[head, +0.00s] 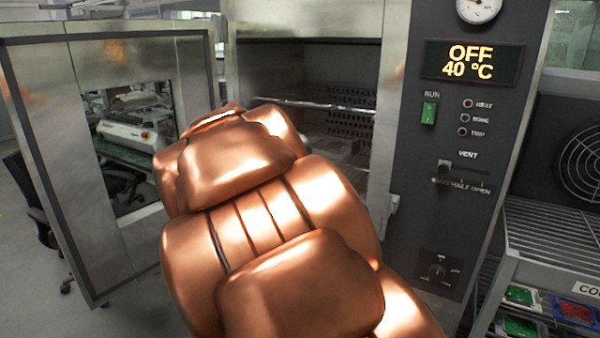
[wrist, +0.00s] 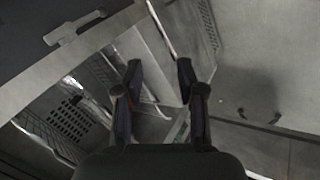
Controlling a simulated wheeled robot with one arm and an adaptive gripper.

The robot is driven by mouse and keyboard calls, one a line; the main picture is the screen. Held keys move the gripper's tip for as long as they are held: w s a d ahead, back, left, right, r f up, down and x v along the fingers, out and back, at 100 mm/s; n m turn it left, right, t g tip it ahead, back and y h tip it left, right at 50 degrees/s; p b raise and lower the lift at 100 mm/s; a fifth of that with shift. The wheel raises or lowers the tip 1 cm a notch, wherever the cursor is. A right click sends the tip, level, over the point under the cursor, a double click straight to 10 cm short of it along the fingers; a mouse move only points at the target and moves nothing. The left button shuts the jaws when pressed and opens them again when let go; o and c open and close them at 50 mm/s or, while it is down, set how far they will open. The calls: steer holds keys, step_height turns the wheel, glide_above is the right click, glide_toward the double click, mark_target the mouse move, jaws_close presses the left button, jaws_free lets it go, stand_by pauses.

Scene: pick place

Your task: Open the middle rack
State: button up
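The oven (head: 395,100) stands open in the head view, its chamber partly hidden behind my copper-coloured arm. A wire rack (head: 325,105) with a bright front rail spans the upper chamber. More rack wires show dimly below it; I cannot tell which is the middle rack. In the wrist view my gripper (wrist: 159,78) is open, its two dark fingers apart with nothing clearly held between them. A pale rail (wrist: 162,32) runs just beyond the fingertips, and a wire rack (wrist: 45,140) shows at lower left. My gripper is hidden in the head view.
The oven door (head: 85,150) with its window is swung open to the left. A control panel (head: 455,215) reading OFF 40 °C is right of the chamber. A slatted cooling rack (head: 555,235) with coloured boards stands at far right.

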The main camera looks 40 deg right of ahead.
steer(key=w+d+r+n+h+b, duration=0.25)
steer(key=w+d+h+b, duration=0.3)
steer(key=w+d, duration=0.9)
steer(key=w+d+f+n+t+h+b, duration=0.1)
steer(key=w+d+n+t+b, duration=0.1)
steer(key=w+d, duration=0.35)
steer(key=w+d+f+n+t+h+b, duration=0.1)
steer(key=w+d+f+t+h+b, duration=0.1)
steer(key=w, duration=0.6)
steer(key=shift+p+x, duration=0.45)
steer(key=shift+x, duration=3.35)
steer(key=shift+s, duration=0.1)
jaws_close()
